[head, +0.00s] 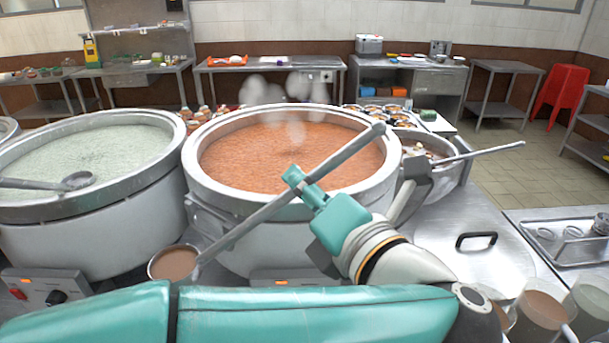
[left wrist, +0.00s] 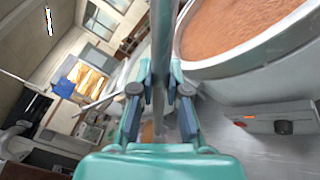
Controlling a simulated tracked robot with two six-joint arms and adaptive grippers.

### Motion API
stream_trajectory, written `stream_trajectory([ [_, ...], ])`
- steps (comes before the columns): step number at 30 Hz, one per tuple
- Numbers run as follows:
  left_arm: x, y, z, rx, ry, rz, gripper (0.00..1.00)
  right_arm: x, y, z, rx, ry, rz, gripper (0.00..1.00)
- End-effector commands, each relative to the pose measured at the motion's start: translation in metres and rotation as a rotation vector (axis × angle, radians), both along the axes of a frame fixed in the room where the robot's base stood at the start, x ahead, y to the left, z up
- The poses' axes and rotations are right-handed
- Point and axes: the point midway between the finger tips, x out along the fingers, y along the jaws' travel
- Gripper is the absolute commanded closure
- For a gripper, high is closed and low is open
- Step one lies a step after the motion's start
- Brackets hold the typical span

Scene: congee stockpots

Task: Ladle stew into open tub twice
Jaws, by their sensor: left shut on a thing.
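My left gripper (head: 299,187) is shut on the grey handle of a long ladle (head: 246,224). The handle also runs between the fingers in the left wrist view (left wrist: 161,65). The ladle slants down to the left, and its bowl (head: 173,263) holds brown stew in front of the big pots. The large pot of orange-brown stew (head: 235,225) stands behind the ladle; its stew shows in the left wrist view (left wrist: 230,28). At the lower right, one tub (head: 541,309) looks filled with brown stew. Beside it is a translucent tub (head: 590,297) whose contents I cannot tell. My right gripper is not seen.
A pot of pale green congee (head: 85,225) with a ladle across it stands at the left. A smaller pot (head: 432,146) is at the back right. A flat metal lid (head: 470,235) with a black handle and a metal tray (head: 560,262) lie at the right.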

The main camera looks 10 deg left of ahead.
Motion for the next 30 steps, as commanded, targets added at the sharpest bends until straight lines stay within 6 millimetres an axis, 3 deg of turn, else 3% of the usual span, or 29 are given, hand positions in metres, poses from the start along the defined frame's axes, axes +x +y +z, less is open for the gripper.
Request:
stream_trajectory([
  [30, 0.0, 0.0, -0.117, 0.003, 0.001, 0.001, 1.0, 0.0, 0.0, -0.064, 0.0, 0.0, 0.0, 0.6],
])
